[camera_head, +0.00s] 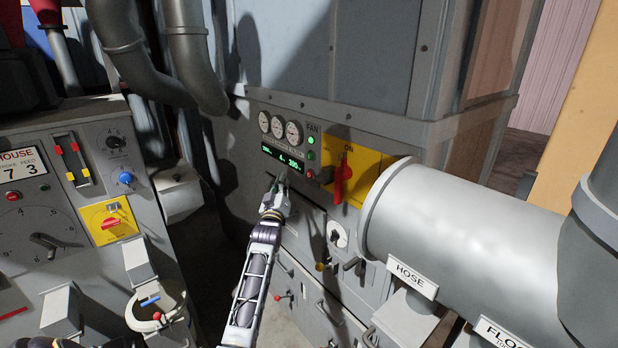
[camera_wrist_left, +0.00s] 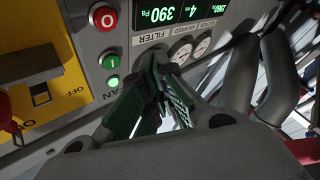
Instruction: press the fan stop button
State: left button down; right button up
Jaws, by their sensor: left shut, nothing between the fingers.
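The red fan stop button (camera_head: 310,174) sits on the grey machine panel, below the green start button (camera_head: 311,155) and a lit green lamp (camera_head: 311,140). In the left wrist view, which is upside down, the red button marked O (camera_wrist_left: 103,18) is at the top left, with the green button marked I (camera_wrist_left: 113,82) below it. My left gripper (camera_head: 278,186) is shut and empty, in front of the panel below the display, left of the red button in the head view. Its fingertips (camera_wrist_left: 160,80) show beside the green button in the wrist view. I see no contact with the red button.
A yellow plate with a red rotary switch (camera_head: 343,178) is right of the buttons. The display (camera_head: 284,159) and gauges (camera_head: 278,127) are on the left. A large grey pipe (camera_head: 455,225) takes up the right side. A second control cabinet (camera_head: 75,220) stands left.

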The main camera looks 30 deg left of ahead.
aim_at(310, 174)
pick_arm(q)
jog(key=w+d+b, duration=0.3)
jog(key=w, duration=0.4)
dwell(0.4)
jog(key=shift+s, duration=0.1)
dwell(0.9)
jog(key=shift+w+d, duration=0.1)
jog(key=shift+w, duration=0.3)
dwell(0.3)
dwell(0.5)
jog(key=shift+w+d+b, duration=0.2)
jog(key=shift+w+b, duration=0.2)
jog(key=shift+w, duration=0.05)
dwell(0.9)
jog(key=shift+s+a, duration=0.1)
jog(key=shift+s, duration=0.15)
jog(key=shift+s+a+p, duration=0.2)
jog(key=shift+s+p, duration=0.35)
